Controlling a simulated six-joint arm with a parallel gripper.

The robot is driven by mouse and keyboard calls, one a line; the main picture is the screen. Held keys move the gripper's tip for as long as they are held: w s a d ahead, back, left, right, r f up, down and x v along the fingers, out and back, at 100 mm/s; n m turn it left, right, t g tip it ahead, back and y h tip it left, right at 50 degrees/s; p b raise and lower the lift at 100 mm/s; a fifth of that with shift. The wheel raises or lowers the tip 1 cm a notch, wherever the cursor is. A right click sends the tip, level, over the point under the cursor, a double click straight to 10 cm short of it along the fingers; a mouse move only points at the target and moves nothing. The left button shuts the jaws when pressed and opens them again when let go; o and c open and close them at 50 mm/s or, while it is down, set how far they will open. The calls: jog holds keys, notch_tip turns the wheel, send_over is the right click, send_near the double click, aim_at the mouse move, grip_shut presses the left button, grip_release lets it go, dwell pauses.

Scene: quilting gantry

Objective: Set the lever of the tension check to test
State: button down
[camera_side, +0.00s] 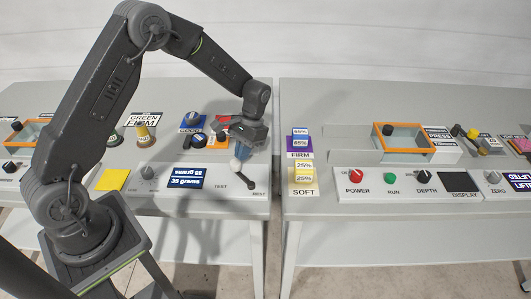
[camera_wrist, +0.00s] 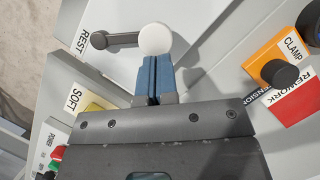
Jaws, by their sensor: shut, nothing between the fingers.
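The tension check lever (camera_side: 245,178) is a dark arm between a white round piece and a dark knobbed end. Its dark end lies by the REST label (camera_side: 258,194); the TEST label (camera_side: 220,186) is to the left. In the wrist view the dark arm (camera_wrist: 122,40) runs left from the white round piece (camera_wrist: 155,38) toward REST (camera_wrist: 83,42). My gripper (camera_side: 238,158) is shut and empty, pointing down over the panel. Its blue fingertips (camera_wrist: 152,62) are right beside the white piece; I cannot tell whether they touch it.
A display reading 35 grams (camera_side: 187,179) and a grey knob (camera_side: 147,172) are left of the lever. An orange clamp block with a black knob (camera_wrist: 280,72) is close on the right in the wrist view. Yellow SOFT (camera_side: 304,189) and purple FIRM (camera_side: 300,147) blocks stand across the table gap.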

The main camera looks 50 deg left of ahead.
jog(key=shift+s+a+n, duration=0.15)
jog(key=shift+s+n, duration=0.15)
jog(key=shift+n, duration=0.1)
dwell(0.4)
jog(key=shift+w, duration=0.5)
jog(key=w, duration=0.1)
jog(key=w+r, duration=0.1)
jog(key=w, duration=0.1)
jog(key=shift+w+a, duration=0.1)
jog(key=shift+w, duration=0.2)
jog(key=v, duration=0.9)
jog(key=shift+s, duration=0.15)
